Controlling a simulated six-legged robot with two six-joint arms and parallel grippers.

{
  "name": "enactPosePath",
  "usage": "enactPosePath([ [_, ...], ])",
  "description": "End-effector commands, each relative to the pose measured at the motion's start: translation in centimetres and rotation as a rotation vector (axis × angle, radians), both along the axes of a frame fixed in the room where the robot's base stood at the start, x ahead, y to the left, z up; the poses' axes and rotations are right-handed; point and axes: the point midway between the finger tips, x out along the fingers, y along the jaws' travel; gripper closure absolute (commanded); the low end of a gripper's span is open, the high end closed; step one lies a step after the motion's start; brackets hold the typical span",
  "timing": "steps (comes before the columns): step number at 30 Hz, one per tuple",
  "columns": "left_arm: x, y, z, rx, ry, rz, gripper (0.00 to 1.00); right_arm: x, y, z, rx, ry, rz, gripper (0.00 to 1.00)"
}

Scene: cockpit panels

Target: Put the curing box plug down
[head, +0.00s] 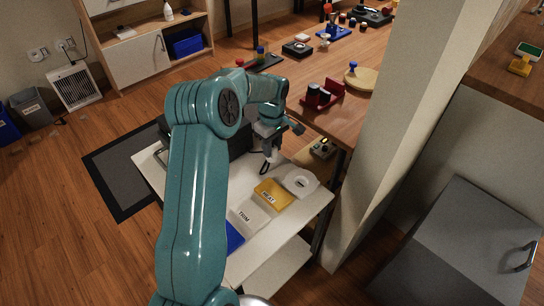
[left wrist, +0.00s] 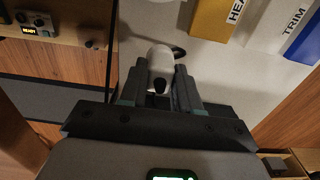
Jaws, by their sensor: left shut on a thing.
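The white plug (left wrist: 160,62) is between the two dark fingers of my left gripper (left wrist: 157,88) in the left wrist view. The gripper is shut on it. A dark cord (left wrist: 180,50) curves away from the plug over the white surface. In the head view my left gripper (head: 270,143) points down over the white table (head: 305,212), with the plug (head: 270,155) below it, above the table or close to it; I cannot tell if it touches. A dark cord loop (head: 263,168) hangs beside it. My right gripper is not in view.
A yellow HEAT block (head: 273,193), a white TRIM block (head: 249,214), a blue block (head: 234,237) and a white round-holed piece (head: 300,181) are on the white table. A dark box (head: 238,143) is partly behind my arm. A READY unit (head: 322,149) and pillar (head: 393,150) stand right.

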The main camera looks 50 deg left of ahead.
Motion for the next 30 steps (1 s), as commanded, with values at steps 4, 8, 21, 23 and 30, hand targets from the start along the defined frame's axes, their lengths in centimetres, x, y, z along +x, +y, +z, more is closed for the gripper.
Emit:
enactPosePath([
  [4,0.0,0.0,-2.0,-0.001,0.002,0.000,1.00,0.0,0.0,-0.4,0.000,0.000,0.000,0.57],
  [8,0.0,0.0,-4.0,-0.001,0.001,0.000,1.00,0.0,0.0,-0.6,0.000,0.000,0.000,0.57],
  [21,0.0,0.0,-4.8,0.000,0.000,0.000,1.00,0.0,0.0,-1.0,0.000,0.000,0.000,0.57],
  [23,0.0,0.0,-4.9,0.000,0.000,0.000,1.00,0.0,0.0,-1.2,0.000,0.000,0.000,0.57],
  [30,0.0,0.0,-4.9,0.000,0.000,0.000,0.43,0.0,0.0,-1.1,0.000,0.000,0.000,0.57],
])
